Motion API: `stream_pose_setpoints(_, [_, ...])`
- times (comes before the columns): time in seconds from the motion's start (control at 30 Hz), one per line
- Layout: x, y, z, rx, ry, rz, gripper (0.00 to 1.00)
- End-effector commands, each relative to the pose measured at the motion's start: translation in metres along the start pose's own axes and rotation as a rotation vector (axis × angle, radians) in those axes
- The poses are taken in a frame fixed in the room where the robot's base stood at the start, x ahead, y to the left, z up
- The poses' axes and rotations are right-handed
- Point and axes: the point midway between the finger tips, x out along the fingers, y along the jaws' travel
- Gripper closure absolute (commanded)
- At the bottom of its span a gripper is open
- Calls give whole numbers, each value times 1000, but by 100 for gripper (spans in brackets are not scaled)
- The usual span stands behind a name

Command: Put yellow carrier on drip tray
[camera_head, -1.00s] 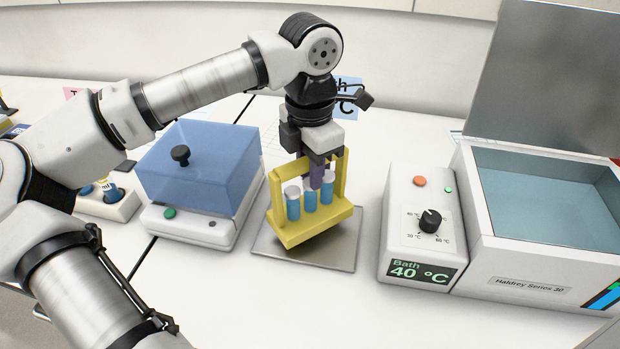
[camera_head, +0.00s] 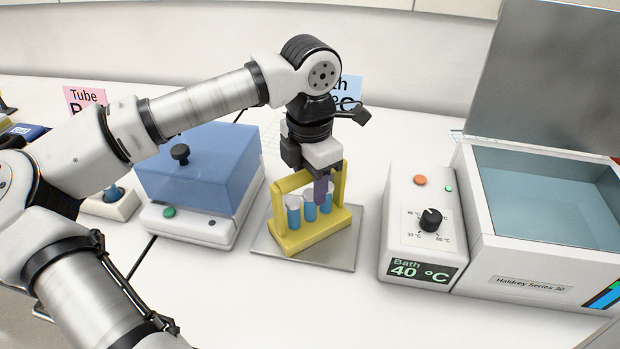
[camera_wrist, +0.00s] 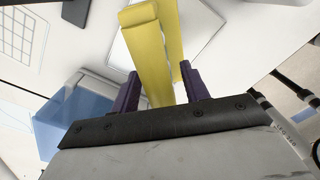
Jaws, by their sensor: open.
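The yellow carrier (camera_head: 310,240) stands upright on the flat grey drip tray (camera_head: 340,257), holding blue-filled tubes (camera_head: 310,209). My gripper (camera_head: 322,188) is at the carrier's top bar, pointing down. In the wrist view my gripper (camera_wrist: 158,88) has its two purple fingers apart, one on each side of the yellow carrier's handle (camera_wrist: 152,55), with a gap beside the handle. The drip tray's edge (camera_wrist: 118,42) also shows in the wrist view. The carrier's underside is hidden.
A blue-lidded box unit (camera_head: 200,170) stands close on the left. A bath controller (camera_head: 422,225) reading 40 °C and an open water bath (camera_head: 540,230) stand on the right. The bench in front of the tray is clear.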

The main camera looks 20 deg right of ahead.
Motion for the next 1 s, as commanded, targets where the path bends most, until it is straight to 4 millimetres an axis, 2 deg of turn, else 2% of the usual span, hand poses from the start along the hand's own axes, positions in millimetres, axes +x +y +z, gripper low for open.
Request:
stream_pose_setpoints(0.17, [-12,0,0,-1,-1,2,55])
stream_pose_setpoints(0.5, [-83,0,0,-2,-1,2,55])
stream_pose_setpoints(0.63, [-105,0,0,0,-1,1,55])
stream_pose_setpoints(0.8, [-120,0,0,0,0,1,55])
stream_pose_setpoints(1.0, [-123,0,0,1,0,-1,55])
